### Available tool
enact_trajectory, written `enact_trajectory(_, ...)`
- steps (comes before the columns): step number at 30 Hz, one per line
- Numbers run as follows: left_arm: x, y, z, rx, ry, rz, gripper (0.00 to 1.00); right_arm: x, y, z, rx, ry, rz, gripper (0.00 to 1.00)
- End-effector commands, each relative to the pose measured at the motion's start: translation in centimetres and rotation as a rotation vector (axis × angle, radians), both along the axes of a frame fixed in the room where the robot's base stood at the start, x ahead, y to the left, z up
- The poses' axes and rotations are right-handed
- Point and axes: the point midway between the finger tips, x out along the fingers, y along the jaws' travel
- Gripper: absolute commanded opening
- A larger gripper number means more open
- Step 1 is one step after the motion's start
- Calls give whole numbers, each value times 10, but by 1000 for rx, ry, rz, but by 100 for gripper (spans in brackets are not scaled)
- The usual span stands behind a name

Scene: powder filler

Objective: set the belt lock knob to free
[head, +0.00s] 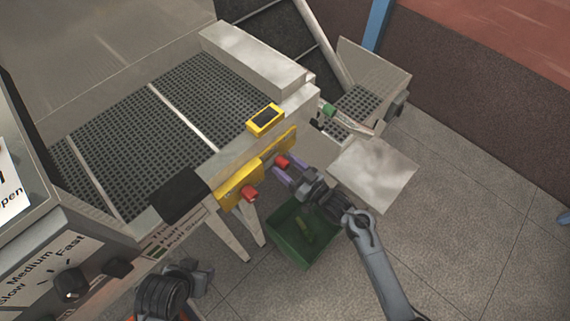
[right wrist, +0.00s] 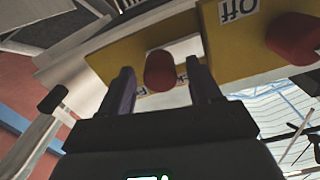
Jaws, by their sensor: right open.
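A red knob (right wrist: 160,70) sits on a yellow plate (right wrist: 130,52) in the right wrist view. Lettering beside it is partly hidden, so I cannot read its setting; it appears to be the belt lock knob. In the head view this red knob (head: 282,161) is at the machine's front edge. My right gripper (head: 284,174) is open, its two purple fingers pointing at the knob. In the right wrist view the fingers (right wrist: 160,88) stand on either side of the knob; I cannot tell if they touch it.
A second red knob (head: 250,195) on a yellow plate is close by, with an "Off" label (right wrist: 238,10) near it in the right wrist view. A green bin (head: 290,247) stands on the floor below. A pale flat panel (head: 372,174) juts out to the right.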

Motion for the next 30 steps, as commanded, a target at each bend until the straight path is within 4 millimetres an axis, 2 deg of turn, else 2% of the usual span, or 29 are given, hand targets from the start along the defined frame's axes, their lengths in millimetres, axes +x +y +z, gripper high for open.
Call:
enact_trajectory(6, 0, 0, -1, 0, 1, -1, 50, 8, 9, 0, -1, 1, 0, 63)
enact_trajectory(14, 0, 1, -1, 6, 1, -4, 50, 8, 9, 0, -1, 1, 0, 63)
enact_trajectory(17, 0, 2, -1, 9, 2, -7, 50, 8, 9, 0, 0, 0, 0, 51)
enact_trajectory(27, -1, 3, -2, 12, 2, -8, 50, 8, 9, 0, 0, 0, 1, 0)
enact_trajectory(30, -1, 2, -2, 10, 3, -7, 50, 8, 9, 0, 0, 0, 1, 0)
